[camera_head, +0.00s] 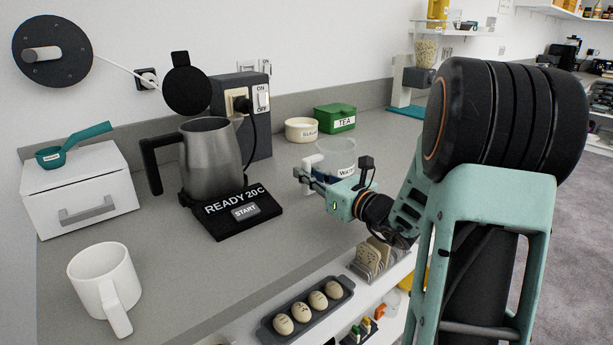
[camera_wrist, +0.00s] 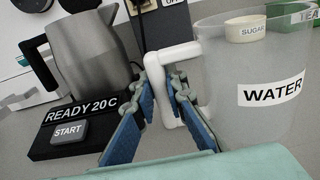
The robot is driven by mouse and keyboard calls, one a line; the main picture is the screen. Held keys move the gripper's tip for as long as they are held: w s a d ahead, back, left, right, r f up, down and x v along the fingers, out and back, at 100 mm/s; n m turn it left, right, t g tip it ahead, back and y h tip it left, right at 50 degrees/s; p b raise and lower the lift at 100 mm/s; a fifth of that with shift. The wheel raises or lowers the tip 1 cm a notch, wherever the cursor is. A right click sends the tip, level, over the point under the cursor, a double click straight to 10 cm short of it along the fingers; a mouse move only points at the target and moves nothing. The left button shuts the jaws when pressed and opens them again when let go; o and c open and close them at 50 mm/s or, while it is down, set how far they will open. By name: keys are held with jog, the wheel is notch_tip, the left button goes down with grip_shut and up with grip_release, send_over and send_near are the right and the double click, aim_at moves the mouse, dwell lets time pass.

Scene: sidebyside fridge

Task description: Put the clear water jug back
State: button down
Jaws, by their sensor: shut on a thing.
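The clear water jug (camera_wrist: 255,110) is a see-through jug with a white handle and a WATER label. In the head view the jug (camera_head: 337,149) shows behind my gripper, on or just above the grey counter; I cannot tell which. My gripper (camera_head: 304,182) is shut on the jug's white handle. In the wrist view the two blue-padded fingers (camera_wrist: 168,98) stand either side of the handle. The jug looks roughly upright. Part of it is hidden behind my gripper in the head view.
A steel kettle (camera_head: 210,158) with its lid up stands left on a black base (camera_head: 232,212) reading READY 20C. Sugar (camera_head: 301,130) and green tea (camera_head: 335,117) containers stand behind the jug. A white mug (camera_head: 101,284) is front left. An egg tray (camera_head: 307,307) sits below the counter edge.

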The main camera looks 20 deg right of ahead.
jog(key=shift+r, duration=0.1)
jog(key=c, duration=2)
grip_release()
jog(key=shift+o, duration=0.2)
jog(key=shift+s+d, duration=0.1)
jog(key=shift+s, duration=0.05)
jog(key=p+v, duration=0.1)
jog(key=v, duration=1)
jog(key=shift+s+r, duration=0.1)
jog(key=shift+s, duration=0.3)
